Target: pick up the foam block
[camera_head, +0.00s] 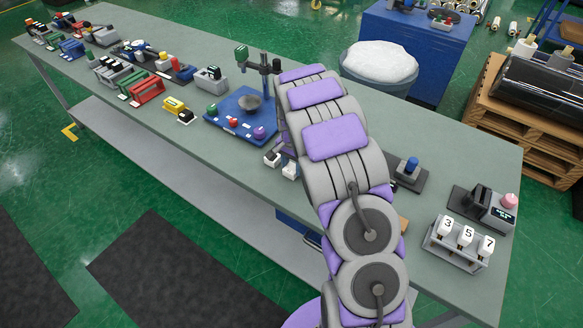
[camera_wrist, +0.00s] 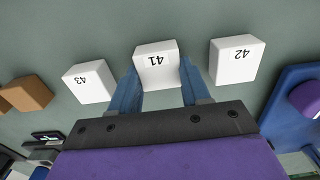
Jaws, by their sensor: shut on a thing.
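A white block marked 41 (camera_wrist: 156,66) sits between the two blue fingers of my gripper (camera_wrist: 158,72) in the wrist view. The fingers are shut on its sides. I cannot tell whether it touches the bench or is a little above it. A white block marked 43 (camera_wrist: 89,82) lies to its left and one marked 42 (camera_wrist: 235,60) to its right, both apart from the fingers. In the head view my arm hides the gripper, and two small white blocks (camera_head: 290,170) show beside the arm. No label there is readable.
The grey-green bench (camera_head: 330,220) holds a blue board (camera_head: 228,122) with knobs left of my arm. A brown block (camera_wrist: 26,94) lies at the left in the wrist view. A rack with tags 3, 5, 7 (camera_head: 458,247) stands at the bench's right end.

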